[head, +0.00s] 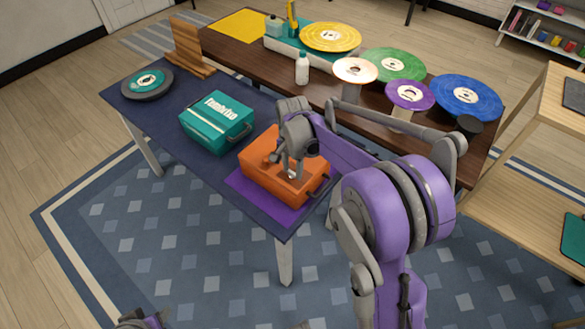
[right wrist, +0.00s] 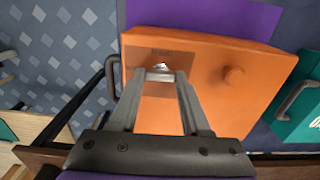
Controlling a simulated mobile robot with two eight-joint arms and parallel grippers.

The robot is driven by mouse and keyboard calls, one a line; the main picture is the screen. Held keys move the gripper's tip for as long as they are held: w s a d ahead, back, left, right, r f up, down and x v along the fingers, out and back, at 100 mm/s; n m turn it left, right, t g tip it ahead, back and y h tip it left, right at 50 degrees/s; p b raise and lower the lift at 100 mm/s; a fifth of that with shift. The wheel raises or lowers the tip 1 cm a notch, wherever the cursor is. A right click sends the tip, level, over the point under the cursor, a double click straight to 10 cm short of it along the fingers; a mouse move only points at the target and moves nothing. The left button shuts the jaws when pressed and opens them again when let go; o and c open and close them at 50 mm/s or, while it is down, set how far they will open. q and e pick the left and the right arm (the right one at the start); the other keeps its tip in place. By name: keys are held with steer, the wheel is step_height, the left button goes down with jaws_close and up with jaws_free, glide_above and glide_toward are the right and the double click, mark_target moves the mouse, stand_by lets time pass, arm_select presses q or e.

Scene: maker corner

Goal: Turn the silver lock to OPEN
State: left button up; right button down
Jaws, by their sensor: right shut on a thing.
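An orange box (head: 259,174) stands on a purple mat (head: 244,189) at the near end of the dark blue table. In the right wrist view the box's orange face (right wrist: 215,95) has a round orange knob and a dark handle at its left side. The small silver lock (right wrist: 160,68) shows at the tips of my right gripper (right wrist: 160,76), whose fingers are shut on it. In the head view my right gripper (head: 291,172) is over the box and hides part of its top. The lock's setting and any lettering are too small to read. My left gripper is not clearly seen.
A teal case (head: 216,122) stands left of the orange box, with a handle facing it. A dark round disc (head: 147,84) lies at the table's far left, near a wooden rack (head: 187,50). Several coloured discs and a white bottle (head: 302,69) stand on the brown table behind.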

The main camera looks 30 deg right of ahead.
steer(key=shift+n, duration=0.4)
steer(key=n, duration=0.3)
steer(key=shift+n+b, duration=0.35)
steer(key=shift+n, duration=0.05)
steer(key=n, duration=0.4)
steer(key=shift+n, duration=0.3)
steer(key=n, duration=0.4)
steer(key=shift+b, duration=0.4)
steer(key=n, duration=0.4)
steer(key=shift+n, duration=0.5)
steer(key=shift+c, duration=1.8)
jaws_free()
